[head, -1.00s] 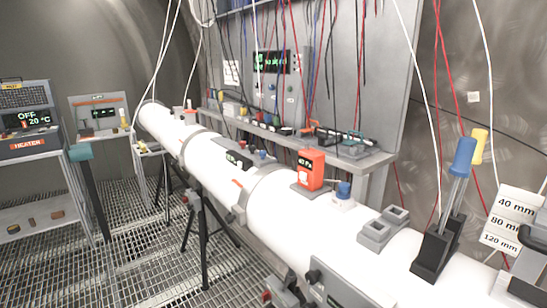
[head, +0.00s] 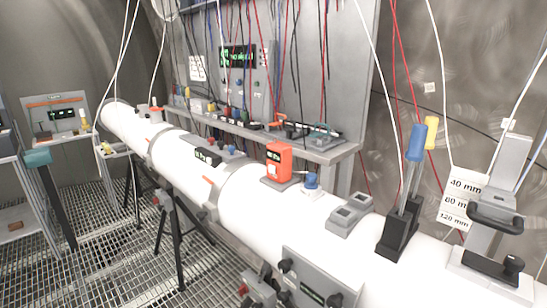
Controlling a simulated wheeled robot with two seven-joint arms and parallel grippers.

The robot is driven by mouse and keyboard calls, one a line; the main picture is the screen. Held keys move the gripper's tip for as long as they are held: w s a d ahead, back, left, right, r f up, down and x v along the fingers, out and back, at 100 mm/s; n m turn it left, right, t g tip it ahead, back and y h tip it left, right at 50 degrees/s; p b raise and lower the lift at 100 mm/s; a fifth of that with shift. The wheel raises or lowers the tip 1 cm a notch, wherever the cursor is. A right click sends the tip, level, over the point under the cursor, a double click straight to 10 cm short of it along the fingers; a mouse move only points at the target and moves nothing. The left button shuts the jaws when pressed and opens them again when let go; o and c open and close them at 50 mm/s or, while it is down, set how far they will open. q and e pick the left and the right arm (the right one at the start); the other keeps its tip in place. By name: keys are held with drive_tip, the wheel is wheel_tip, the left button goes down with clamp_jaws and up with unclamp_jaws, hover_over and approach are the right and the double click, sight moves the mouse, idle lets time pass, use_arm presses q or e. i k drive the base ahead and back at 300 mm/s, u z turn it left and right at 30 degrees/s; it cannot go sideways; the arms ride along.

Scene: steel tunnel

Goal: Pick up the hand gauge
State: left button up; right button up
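The hand gauge, as far as I can tell, is the orange box (head: 279,162) with a small dark display, in the middle of the head view. It stands upright on a grey base on top of the white pipe (head: 255,205). A blue-capped fitting (head: 312,183) sits on the pipe just to its right. Neither of my grippers shows in the view, and nothing touches the orange box.
Right of it on the pipe are a grey two-socket block (head: 350,212), a black holder (head: 396,238) with blue- and yellow-handled tools, and a grey stand with a black handle (head: 496,218). A grey shelf (head: 330,152) runs behind. A knobbed grey panel (head: 318,285) is in front.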

sight(279, 154)
drive_tip(key=z, duration=2.8)
drive_tip(key=k, duration=0.7)
drive_tip(key=u, duration=1.25)
